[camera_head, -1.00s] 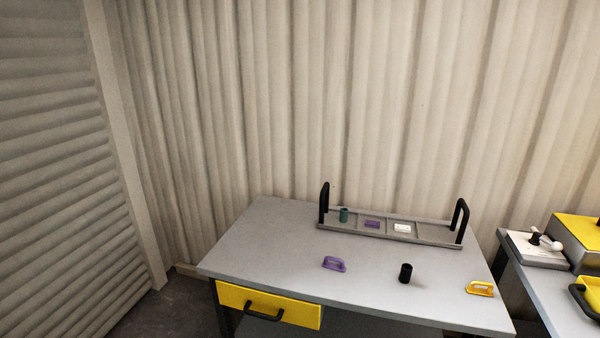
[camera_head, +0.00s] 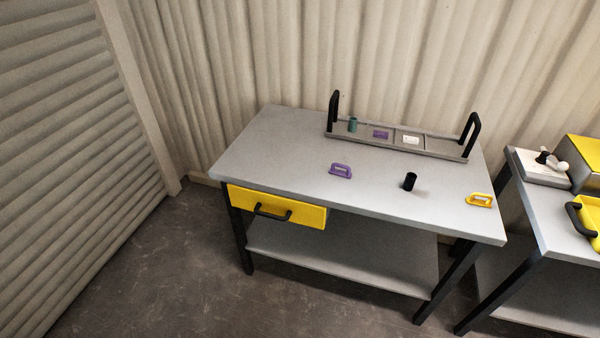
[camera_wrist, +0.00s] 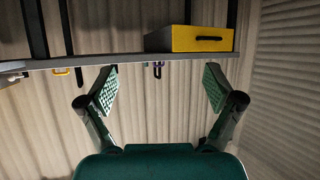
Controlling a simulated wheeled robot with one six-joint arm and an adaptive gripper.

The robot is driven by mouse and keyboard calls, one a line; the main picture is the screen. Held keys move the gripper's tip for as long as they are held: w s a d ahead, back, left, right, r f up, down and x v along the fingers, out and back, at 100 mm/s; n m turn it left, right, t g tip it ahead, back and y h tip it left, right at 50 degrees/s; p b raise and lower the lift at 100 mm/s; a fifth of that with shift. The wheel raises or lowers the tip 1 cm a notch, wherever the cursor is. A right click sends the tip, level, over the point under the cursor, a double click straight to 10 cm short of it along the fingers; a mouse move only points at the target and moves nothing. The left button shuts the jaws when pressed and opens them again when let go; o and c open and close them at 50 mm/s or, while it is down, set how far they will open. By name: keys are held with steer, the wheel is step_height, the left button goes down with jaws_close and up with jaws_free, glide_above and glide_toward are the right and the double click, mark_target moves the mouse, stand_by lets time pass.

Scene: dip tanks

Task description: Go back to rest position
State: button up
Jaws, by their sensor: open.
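My gripper (camera_wrist: 160,88) is open and empty in the wrist view, its two green-padded fingers spread wide. That view is upside down. The table's edge and yellow drawer (camera_wrist: 190,39) show beyond the fingers, apart from them. My gripper does not show in the head view. There, the grey table (camera_head: 275,145) stands against the corrugated wall, with the yellow drawer (camera_head: 300,208) at its front left.
On the table are a tray with black handles (camera_head: 440,147), a purple handled piece (camera_head: 341,170), a black cylinder (camera_head: 410,181) and a yellow handled piece (camera_head: 480,200). A second table (camera_head: 555,225) stands at right. Floor (camera_head: 150,260) is clear at left.

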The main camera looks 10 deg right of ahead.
steer(key=s+a+r+n+t+y, duration=0.1)
steer(key=s+a+r+t+y, duration=0.1)
steer(key=s+r, duration=0.8)
steer(key=shift+a+r+n, duration=0.3)
steer(key=shift+a+r, duration=0.15)
steer(key=shift+a, duration=0.3)
